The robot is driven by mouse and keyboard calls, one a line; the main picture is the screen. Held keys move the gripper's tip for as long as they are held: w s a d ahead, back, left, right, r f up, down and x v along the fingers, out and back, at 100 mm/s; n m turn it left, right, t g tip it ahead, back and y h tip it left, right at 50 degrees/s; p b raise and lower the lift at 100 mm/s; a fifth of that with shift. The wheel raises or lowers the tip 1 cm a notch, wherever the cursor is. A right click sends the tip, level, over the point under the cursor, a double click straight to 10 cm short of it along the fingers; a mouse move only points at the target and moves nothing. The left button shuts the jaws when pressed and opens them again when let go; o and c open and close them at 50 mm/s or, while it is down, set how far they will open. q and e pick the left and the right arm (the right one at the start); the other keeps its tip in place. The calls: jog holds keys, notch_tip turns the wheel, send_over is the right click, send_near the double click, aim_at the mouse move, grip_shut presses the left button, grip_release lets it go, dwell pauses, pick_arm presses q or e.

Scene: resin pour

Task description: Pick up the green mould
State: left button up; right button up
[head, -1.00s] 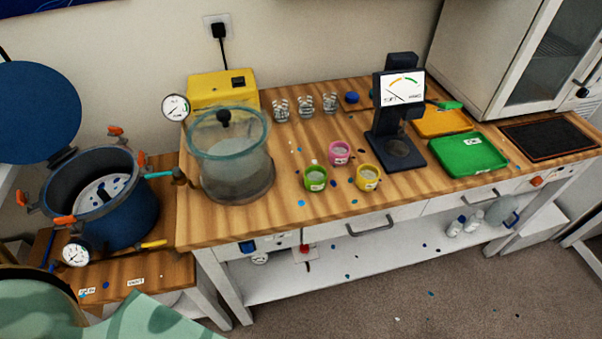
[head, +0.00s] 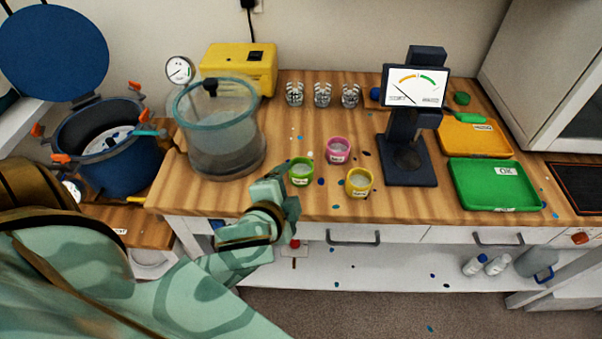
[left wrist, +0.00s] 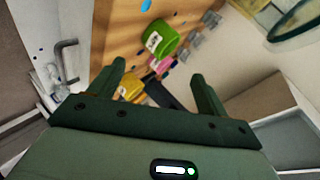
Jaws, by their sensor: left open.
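The green mould (head: 301,172) is a small cup with a pale label, standing upright on the wooden bench near its front edge. It also shows in the left wrist view (left wrist: 161,38), beyond my fingertips. My left gripper (head: 290,202) is close in front of and slightly left of the green mould in the head view, apart from it as far as I can tell. In the left wrist view my left gripper (left wrist: 160,75) has its two fingers spread with nothing held between them. My right gripper is not in view.
A pink mould (head: 339,150) and a yellow mould (head: 359,182) stand close right of the green one. A glass vacuum chamber (head: 220,135) stands to the left. A dark gauge stand (head: 407,160), green tray (head: 494,208) and orange tray (head: 505,140) are to the right.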

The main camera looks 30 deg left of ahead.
pick_arm(q)
jog(key=w+d+r+m+t+h, duration=0.4)
jog(key=d+r+m+h, duration=0.25)
jog(key=d+r, duration=0.25)
jog(key=w+d+r+m+t+h, duration=0.4)
jog(key=w+d+r+m+h, duration=0.15)
jog(key=d+r+m, duration=0.3)
jog(key=s+d+r+m+g+h, duration=0.1)
jog(key=s+d+m+g+h, duration=0.2)
jog(key=d+m+g+h, duration=0.5)
jog(key=s+d+r+m+g+h, duration=0.1)
jog(key=s+d+m+g+h, duration=0.15)
jog(key=m+g, duration=0.65)
jog(key=m+g+y+b, duration=0.3)
jog(key=m+y, duration=1)
jog(key=y, duration=0.6)
send_over(298, 167)
jog(key=s+d, duration=0.1)
notch_tip(298, 167, down, 19)
jog(key=shift+r, duration=0.1)
jog(key=f+b, duration=0.1)
jog(key=f, duration=0.5)
jog(key=shift+s+f, duration=0.1)
jog(key=shift+s, duration=0.1)
jog(key=shift+d, duration=0.1)
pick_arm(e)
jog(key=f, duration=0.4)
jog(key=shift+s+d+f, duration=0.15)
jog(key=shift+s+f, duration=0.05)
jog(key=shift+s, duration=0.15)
